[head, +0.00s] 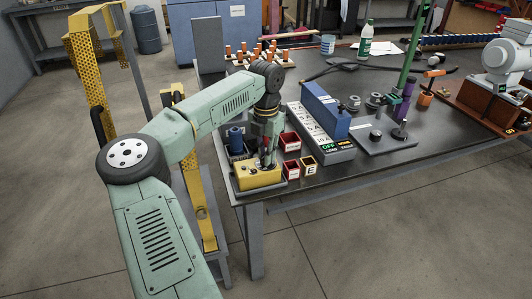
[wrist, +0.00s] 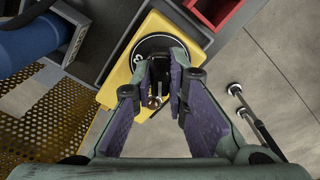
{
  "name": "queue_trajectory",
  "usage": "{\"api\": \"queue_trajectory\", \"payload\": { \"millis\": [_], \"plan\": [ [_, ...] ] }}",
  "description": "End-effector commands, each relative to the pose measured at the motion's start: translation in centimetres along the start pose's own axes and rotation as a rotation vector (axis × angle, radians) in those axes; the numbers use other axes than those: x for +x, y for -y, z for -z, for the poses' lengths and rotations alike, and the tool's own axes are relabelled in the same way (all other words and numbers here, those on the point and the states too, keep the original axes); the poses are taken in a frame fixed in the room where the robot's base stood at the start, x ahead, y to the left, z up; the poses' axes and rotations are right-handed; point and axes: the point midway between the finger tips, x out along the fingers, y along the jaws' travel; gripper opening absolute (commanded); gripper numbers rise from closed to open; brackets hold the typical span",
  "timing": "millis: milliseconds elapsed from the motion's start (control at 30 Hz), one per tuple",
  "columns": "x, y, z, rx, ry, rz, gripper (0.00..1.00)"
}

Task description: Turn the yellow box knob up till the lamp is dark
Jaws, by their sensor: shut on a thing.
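The yellow box (head: 258,179) sits in a grey tray at the near left corner of the dark table. In the wrist view the yellow box (wrist: 116,84) has a round black dial (wrist: 150,43) with a pale mark at its left edge. My gripper (head: 267,163) points down over the box. In the wrist view my gripper (wrist: 161,82) has its fingers closed together over the dial, on the knob, which the fingers mostly hide. A small orange-brown spot shows between the fingertips; I cannot tell whether it is the lamp or whether it is lit.
Small red-rimmed boxes (head: 290,169) and a box marked E (head: 308,165) stand close to the right. A blue cylinder (head: 236,138) is close behind. A labelled grey strip (head: 318,132) and a blue block (head: 325,108) lie further right. The table edge is just in front.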

Motion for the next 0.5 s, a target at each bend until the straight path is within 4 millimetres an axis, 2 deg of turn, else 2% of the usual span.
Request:
{"api": "queue_trajectory", "payload": {
  "millis": [200, 500],
  "plan": [
    [-0.07, 0.01, 0.01, 0.138, 0.000, 0.000, 0.00],
    [-0.02, 0.02, 0.00, 0.240, 0.000, 0.000, 0.00]
  ]
}}
